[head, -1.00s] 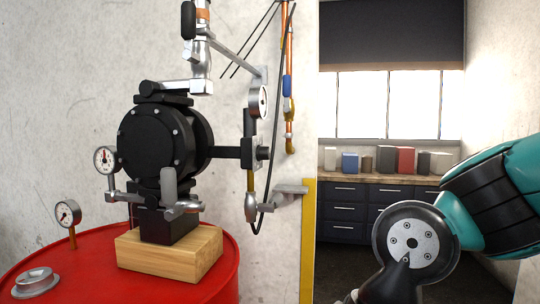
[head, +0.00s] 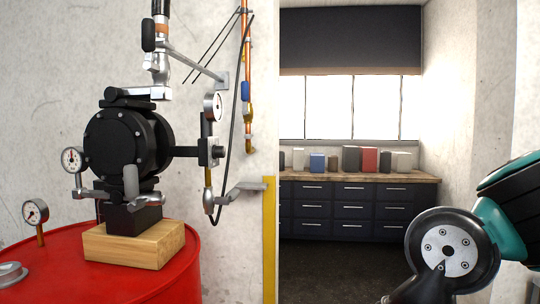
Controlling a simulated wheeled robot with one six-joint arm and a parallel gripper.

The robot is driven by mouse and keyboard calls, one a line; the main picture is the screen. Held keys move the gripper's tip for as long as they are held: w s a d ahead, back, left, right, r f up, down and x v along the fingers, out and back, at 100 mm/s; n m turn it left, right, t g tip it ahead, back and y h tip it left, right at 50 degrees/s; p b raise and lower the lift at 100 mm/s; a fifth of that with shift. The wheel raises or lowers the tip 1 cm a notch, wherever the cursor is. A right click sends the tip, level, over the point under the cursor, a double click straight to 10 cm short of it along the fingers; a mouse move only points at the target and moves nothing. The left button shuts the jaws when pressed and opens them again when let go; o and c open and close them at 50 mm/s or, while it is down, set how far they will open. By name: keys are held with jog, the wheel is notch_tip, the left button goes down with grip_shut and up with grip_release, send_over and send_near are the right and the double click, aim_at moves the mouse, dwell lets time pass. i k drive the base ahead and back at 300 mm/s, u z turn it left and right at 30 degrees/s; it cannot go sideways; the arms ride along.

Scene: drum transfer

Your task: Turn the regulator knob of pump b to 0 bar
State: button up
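In the head view a black round pump (head: 128,146) stands on a wooden block (head: 134,245) on top of a red drum (head: 188,272). No label shows, so I cannot tell whether it is pump b. To its right is a regulator assembly (head: 211,152) with a round gauge (head: 212,106) above it, seen nearly edge-on. The regulator knob is too small to make out surely. Another gauge (head: 72,160) sits at the pump's left. My gripper is outside the view; only part of my arm shows at the lower right.
A third gauge (head: 36,211) stands on the drum. A grey bracket (head: 243,190) juts from the wall beside a yellow edge (head: 269,240). Copper piping (head: 246,60) and a black hose run down the wall. Behind is a dark cabinet (head: 345,210) with open floor before it.

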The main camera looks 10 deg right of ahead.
aim_at(218, 151)
jog(key=z, duration=0.35)
jog(key=k, duration=0.85)
jog(key=z, duration=0.65)
jog(key=i, duration=1.9)
jog(key=u, duration=0.75)
